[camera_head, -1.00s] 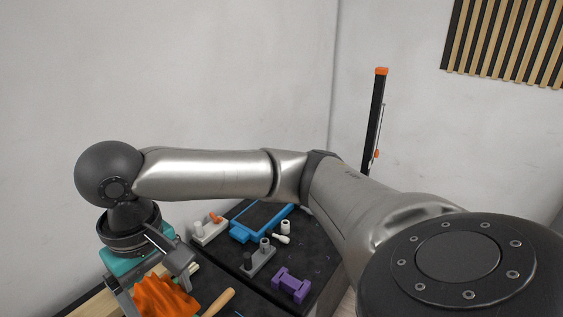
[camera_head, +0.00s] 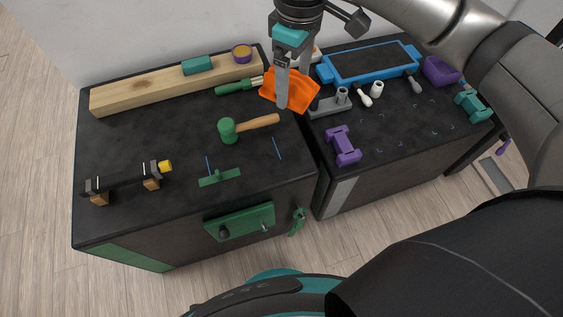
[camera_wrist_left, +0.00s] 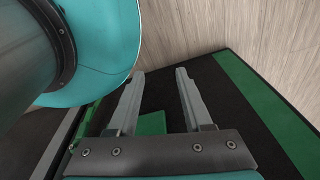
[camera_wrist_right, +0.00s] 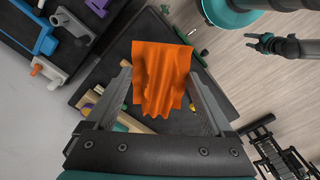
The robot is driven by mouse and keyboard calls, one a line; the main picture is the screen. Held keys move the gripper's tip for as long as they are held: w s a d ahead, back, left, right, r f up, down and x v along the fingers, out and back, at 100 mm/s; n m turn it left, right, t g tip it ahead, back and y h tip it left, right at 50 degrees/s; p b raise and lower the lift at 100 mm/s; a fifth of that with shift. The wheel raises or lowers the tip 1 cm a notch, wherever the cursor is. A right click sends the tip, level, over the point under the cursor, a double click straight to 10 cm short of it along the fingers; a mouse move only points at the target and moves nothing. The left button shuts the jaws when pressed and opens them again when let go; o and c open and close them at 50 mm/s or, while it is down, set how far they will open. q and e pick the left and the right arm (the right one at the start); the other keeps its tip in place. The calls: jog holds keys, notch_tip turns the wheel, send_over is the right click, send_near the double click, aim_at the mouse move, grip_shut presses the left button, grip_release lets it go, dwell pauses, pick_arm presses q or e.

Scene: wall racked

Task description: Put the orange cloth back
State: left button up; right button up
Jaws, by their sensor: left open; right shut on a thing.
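The orange cloth (camera_head: 298,92) is crumpled and held in my right gripper (camera_head: 292,92), over the back of the dark workbench near the seam between its two tops. In the right wrist view the cloth (camera_wrist_right: 161,70) hangs between the two fingers. I cannot tell whether its lower edge touches the bench. My left gripper (camera_wrist_left: 157,78) is open and empty in the left wrist view, facing a dark surface with green strips. It does not show in the head view.
A green-headed hammer (camera_head: 228,130) lies left of the cloth. A wooden beam (camera_head: 150,92) runs along the back left. A blue-framed tray (camera_head: 372,62), a grey pegged block (camera_head: 325,106) and a purple piece (camera_head: 342,146) are on the right top. The front left top has bare room.

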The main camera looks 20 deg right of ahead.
pick_arm(q)
jog(key=w+f+b, duration=0.4)
jog(key=w+b, duration=0.2)
jog(key=b, duration=0.1)
jog(key=shift+w+t, duration=0.2)
jog(key=shift+t, duration=0.2)
pick_arm(e)
jog(key=w+a+f+n, duration=0.1)
jog(key=w+f+n, duration=0.3)
jog(key=f+n, duration=0.5)
notch_tip(320, 180, down, 3)
jog(key=shift+w+f+n, duration=0.1)
jog(key=shift+w+n, duration=0.25)
jog(key=shift+n, duration=0.05)
pick_arm(q)
jog(key=shift+f, duration=0.1)
